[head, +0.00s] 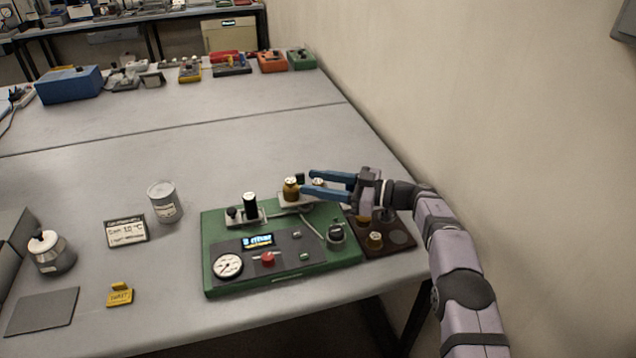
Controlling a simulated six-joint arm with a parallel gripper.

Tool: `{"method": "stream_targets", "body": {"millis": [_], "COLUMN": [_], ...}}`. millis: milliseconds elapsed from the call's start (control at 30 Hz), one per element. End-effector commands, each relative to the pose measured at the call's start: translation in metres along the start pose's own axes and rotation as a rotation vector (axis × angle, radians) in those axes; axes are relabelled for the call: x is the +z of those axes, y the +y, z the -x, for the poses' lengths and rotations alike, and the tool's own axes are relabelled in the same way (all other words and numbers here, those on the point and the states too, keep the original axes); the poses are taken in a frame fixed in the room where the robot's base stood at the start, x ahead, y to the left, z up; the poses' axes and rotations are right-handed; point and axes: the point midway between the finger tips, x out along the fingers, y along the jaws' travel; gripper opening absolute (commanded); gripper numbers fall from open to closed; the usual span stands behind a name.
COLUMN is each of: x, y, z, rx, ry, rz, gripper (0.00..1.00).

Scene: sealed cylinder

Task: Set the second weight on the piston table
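The piston apparatus is a green box (214,262) with a screen, a dial gauge and a red knob. A pale plate (291,205) at its back edge, perhaps the piston table, carries a brass weight (291,190) with a light top. My gripper (306,182) reaches in from the right above this area, its two blue fingers apart. A second light-topped piece (318,182), likely a weight, shows between the fingers. I cannot tell whether they press on it or what is under it. The lower finger hides its base, and the tips lie close to the first weight.
A brown weight tray (396,251) right of the box holds a brass weight (375,239) and another partly hidden piece. A grey can (164,203), a label card (126,230), a yellow tag (120,295) and a metal pot (51,251) stand left. The wall is close on the right.

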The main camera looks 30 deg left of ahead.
Motion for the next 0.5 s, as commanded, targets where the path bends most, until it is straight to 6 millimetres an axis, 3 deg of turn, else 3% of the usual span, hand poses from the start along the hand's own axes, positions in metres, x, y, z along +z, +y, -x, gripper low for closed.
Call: {"method": "stream_targets", "body": {"millis": [167,500], "x": [-0.007,-0.003], "y": [0.000,0.001], "z": [0.000,0.052], "rx": [0.000,0.003], "ry": [0.000,0.000], "rz": [0.001,0.001], "gripper": [0.40,0.40]}}
